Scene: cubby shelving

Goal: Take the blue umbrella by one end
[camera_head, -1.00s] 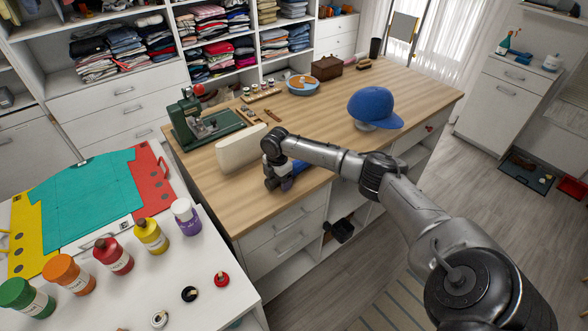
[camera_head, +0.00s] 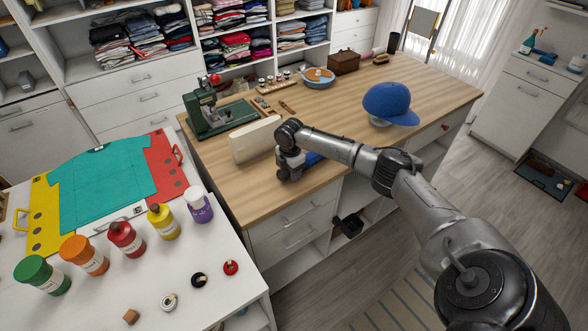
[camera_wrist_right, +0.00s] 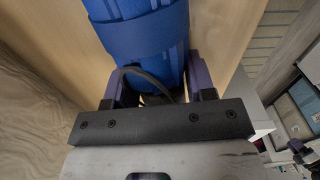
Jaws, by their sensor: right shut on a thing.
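The blue umbrella (camera_wrist_right: 145,45) lies in the right wrist view, running from the top edge down to the jaws, with a dark wrist loop at its near end. In the head view only a small blue part of it (camera_head: 313,158) shows beside my arm. My right gripper (camera_wrist_right: 158,95) is shut on the umbrella's end, one finger on each side. In the head view the right gripper (camera_head: 288,172) is low over the wooden table near its front edge. My arm hides most of the umbrella there. My left gripper is not in view.
On the wooden table (camera_head: 330,110) a cream upright block (camera_head: 256,139) stands just left of the gripper. A green machine (camera_head: 213,112) is behind it, and a blue cap (camera_head: 389,104) is to the right. Several bottles and a teal shirt-shaped sheet (camera_head: 95,185) are on the white table.

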